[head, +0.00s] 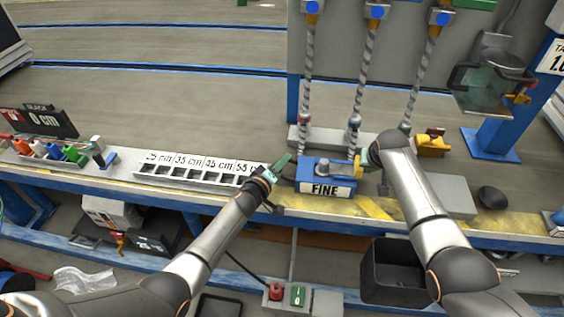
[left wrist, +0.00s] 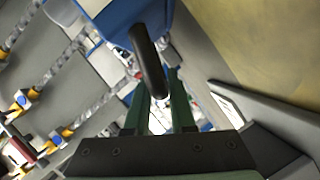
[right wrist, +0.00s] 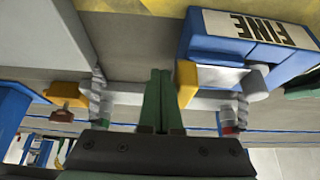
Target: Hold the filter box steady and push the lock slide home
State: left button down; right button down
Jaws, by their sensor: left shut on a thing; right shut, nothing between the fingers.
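The filter box (head: 312,167) is a blue box with a white FINE label, standing on the bench edge. It also shows in the right wrist view (right wrist: 215,48). My left gripper (head: 284,163) is at its left side, shut on the box's dark curved handle (left wrist: 150,60). The lock slide appears to be the yellow-ended piece (right wrist: 187,82) at the box's right side, with a silver part beside it. My right gripper (right wrist: 158,85) is shut and empty, its fingers just beside the yellow end. I cannot tell whether they touch it.
Spiral hoses (head: 358,90) hang behind the box. A yellow fitting (head: 433,144) and a black round object (head: 492,197) stand to the right. A slotted rack (head: 190,174) with length labels lies left. A dark bin (head: 395,275) is below.

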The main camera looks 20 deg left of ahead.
jog(key=shift+d, duration=0.95)
notch_tip(320, 180, up, 8)
dwell(0.3)
jog(key=shift+w, duration=0.1)
pick_arm(q)
jog(key=c, duration=0.7)
grip_release()
jog(key=shift+s+a+r, duration=0.1)
jog(key=shift+s+a, duration=0.1)
jog(key=shift+s, duration=0.2)
jog(key=v, duration=1.1)
jog(key=shift+s, duration=0.1)
